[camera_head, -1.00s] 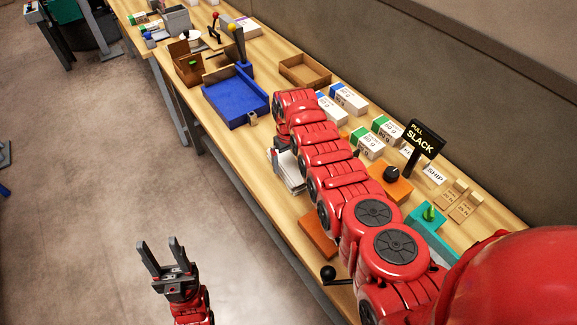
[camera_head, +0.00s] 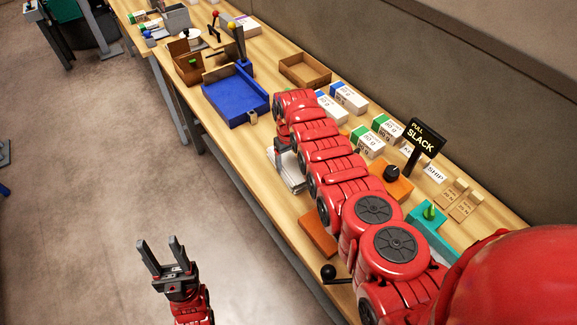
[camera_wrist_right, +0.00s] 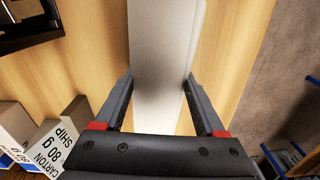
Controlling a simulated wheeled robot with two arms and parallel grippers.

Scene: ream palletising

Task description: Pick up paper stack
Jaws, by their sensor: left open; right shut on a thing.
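The white paper stack (camera_head: 291,172) lies at the front edge of the wooden table in the head view, partly hidden by my right arm. In the right wrist view the paper stack (camera_wrist_right: 162,50) runs between the two fingers as a pale slab. My right gripper (camera_wrist_right: 158,97) is shut on it, one finger along each side. In the head view the right gripper is mostly hidden behind its own arm. My left gripper (camera_head: 163,252) is open and empty, fingers pointing up, over the floor left of the table.
A blue tray (camera_head: 237,98) and a brown open box (camera_head: 305,72) stand further along the table (camera_head: 232,148). Labelled ream cartons (camera_head: 368,141) and a black "PULL SLACK" sign (camera_head: 423,139) stand toward the wall. An orange block (camera_head: 318,234) lies near the front edge.

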